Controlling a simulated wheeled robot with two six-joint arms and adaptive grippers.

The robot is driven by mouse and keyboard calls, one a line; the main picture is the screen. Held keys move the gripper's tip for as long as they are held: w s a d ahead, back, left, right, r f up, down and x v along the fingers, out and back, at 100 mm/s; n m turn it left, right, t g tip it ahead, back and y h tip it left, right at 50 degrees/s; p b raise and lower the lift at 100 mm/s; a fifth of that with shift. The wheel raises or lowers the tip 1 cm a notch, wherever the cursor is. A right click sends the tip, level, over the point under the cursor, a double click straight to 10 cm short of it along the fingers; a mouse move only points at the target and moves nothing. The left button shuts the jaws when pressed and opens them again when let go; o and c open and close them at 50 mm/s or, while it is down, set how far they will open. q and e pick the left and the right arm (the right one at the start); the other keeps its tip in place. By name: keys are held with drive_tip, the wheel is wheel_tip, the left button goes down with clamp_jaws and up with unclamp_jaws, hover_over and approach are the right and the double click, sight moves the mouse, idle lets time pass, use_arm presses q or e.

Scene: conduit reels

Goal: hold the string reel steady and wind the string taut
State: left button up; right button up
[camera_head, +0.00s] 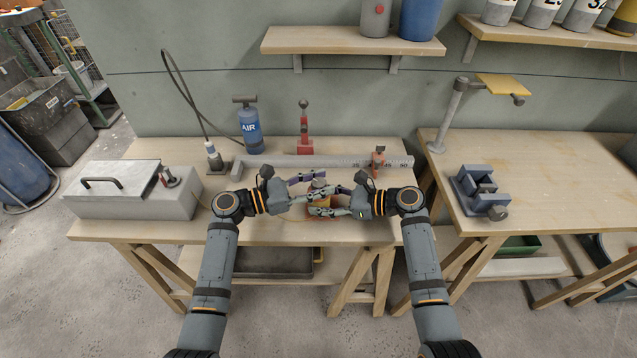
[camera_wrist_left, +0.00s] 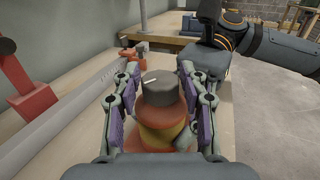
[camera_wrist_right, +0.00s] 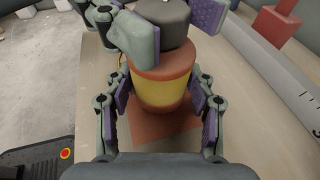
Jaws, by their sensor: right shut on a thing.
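The string reel (camera_head: 320,201) stands upright near the table's front edge, with orange flanges and a yellow winding. It also shows in the left wrist view (camera_wrist_left: 160,134) and right wrist view (camera_wrist_right: 162,92). A dark grey knob (camera_wrist_left: 161,94) tops it. My left gripper (camera_head: 308,184) is open, its fingers either side of the knob with visible gaps. My right gripper (camera_head: 335,203) is shut on the reel's body, below the left fingers. A thin orange string (camera_head: 270,218) runs left from the reel toward a grey box; whether it is taut I cannot tell.
The grey box (camera_head: 130,207) with a handled lid stands at left. A long grey rule bar (camera_head: 330,162) with red stops lies behind the reel. A blue air bottle (camera_head: 250,130) stands at the back. A second table (camera_head: 540,165) with a blue vise (camera_head: 480,190) is at right.

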use_arm(q)
drive_tip(key=c, duration=0.7)
drive_tip(key=shift+m+g, duration=0.3)
drive_tip(key=shift+g, duration=0.1)
drive_tip(key=m+g, duration=0.3)
drive_tip(key=g, duration=0.1)
drive_tip(key=m+g, duration=0.3)
drive_tip(key=g, duration=0.2)
drive_tip(key=shift+w+f+g+h, duration=0.1)
drive_tip(key=shift+w+g+h, duration=0.1)
drive_tip(key=shift+g+h, duration=0.1)
drive_tip(key=shift+m+g, duration=0.3)
drive_tip(key=shift+s+m+g, duration=0.2)
drive_tip(key=shift+m+g, duration=0.2)
drive_tip(key=shift+g, duration=0.2)
drive_tip(key=o, duration=1.2)
drive_tip(key=shift+c, duration=0.2)
